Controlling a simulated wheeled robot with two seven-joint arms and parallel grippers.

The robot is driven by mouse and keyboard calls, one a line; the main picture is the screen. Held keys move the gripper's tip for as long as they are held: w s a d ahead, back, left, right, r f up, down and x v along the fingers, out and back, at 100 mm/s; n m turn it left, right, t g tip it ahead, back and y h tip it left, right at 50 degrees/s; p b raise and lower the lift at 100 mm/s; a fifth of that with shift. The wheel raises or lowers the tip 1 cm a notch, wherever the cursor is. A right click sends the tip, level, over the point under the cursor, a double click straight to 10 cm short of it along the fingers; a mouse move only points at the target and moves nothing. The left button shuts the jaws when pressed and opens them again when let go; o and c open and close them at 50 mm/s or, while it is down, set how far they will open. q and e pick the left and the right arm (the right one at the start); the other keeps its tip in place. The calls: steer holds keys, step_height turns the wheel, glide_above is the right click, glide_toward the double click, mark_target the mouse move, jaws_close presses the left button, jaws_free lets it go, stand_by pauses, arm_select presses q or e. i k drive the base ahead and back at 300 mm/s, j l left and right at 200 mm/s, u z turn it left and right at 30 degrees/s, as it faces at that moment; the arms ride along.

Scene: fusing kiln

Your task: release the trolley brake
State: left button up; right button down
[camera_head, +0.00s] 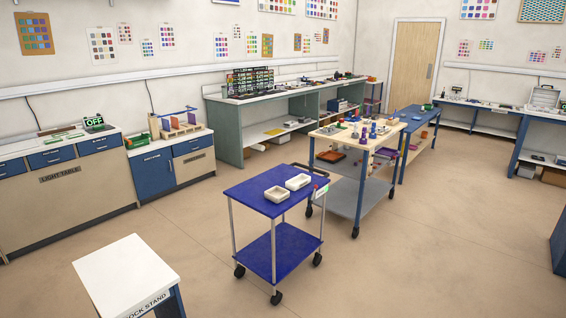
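A blue two-shelf trolley (246,188) with pale legs and black castors stands on the open floor in the middle of the head view. Two white, shallow, hollow blocks, a nearer one (277,195) and a farther one (298,182), sit on its top shelf. Its lower shelf (263,254) looks empty. At its right end are a dark handle and a small green-and-white tag (321,191) with a bit of red beside it. The tag is too small to read, and I cannot make out a brake lever for certain. Neither of my grippers is in view.
A white-topped stand (125,270) is at the front left. A loaded wood-topped cart (357,129) stands close behind the trolley's right end. Light-table cabinets (62,195) line the left wall. The floor in front and right of the trolley is clear.

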mark_target(310, 203)
steer(key=i+j, duration=0.1)
steer(key=i, duration=2.15)
steer(key=i+j+z, duration=0.1)
steer(key=i+z, duration=0.2)
steer(key=i, duration=0.8)
